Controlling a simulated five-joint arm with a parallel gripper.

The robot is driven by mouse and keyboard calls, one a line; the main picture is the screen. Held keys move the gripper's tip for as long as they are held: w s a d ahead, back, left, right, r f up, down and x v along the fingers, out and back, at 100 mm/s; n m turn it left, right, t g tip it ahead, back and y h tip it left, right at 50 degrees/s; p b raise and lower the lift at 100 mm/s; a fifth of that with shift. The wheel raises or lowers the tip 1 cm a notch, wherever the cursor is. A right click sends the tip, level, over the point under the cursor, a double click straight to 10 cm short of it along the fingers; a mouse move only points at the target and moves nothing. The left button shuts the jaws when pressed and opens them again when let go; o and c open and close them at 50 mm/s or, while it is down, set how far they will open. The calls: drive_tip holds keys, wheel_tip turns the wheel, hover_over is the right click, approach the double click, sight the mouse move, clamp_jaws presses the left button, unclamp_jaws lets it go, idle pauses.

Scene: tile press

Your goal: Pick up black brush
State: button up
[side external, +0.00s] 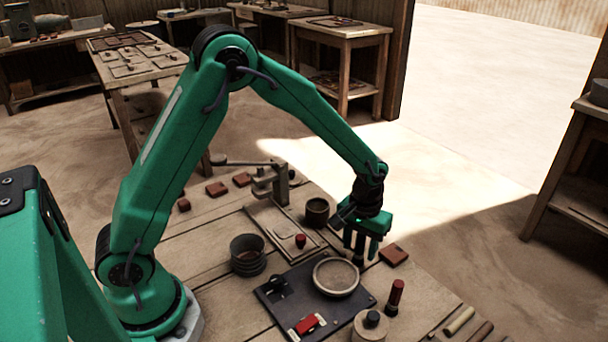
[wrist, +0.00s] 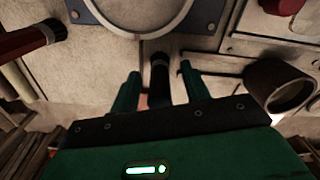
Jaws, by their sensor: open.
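The black brush (side external: 358,254) stands upright on the table under my gripper in the side view, partly hidden by the fingers. In the wrist view the black brush (wrist: 159,72) shows as a dark cylinder between the two green fingers, with a gap on each side. My gripper (side external: 360,248) is open and points down, with its fingers on either side of the brush. It also shows in the wrist view (wrist: 160,82) with the fingers apart. The brush's lower end is hard to make out.
A round dish (side external: 336,277) on a dark plate (side external: 277,300) lies in front of the brush. A red brush (side external: 395,296) stands to the right, a brown cup (side external: 317,212) to the left. A brick-red tile (side external: 394,254) lies close by. A lever press (side external: 270,184) stands behind.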

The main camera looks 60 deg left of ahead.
idle(0.4)
clamp_jaws()
drive_tip(key=shift+r, duration=0.1)
drive_tip(key=shift+r, duration=0.4)
wheel_tip(320, 180, up, 3)
drive_tip(key=shift+w+r, duration=0.1)
drive_tip(key=s+d+r, duration=0.7)
drive_tip(key=s+d, duration=0.1)
drive_tip(key=shift+d, duration=0.4)
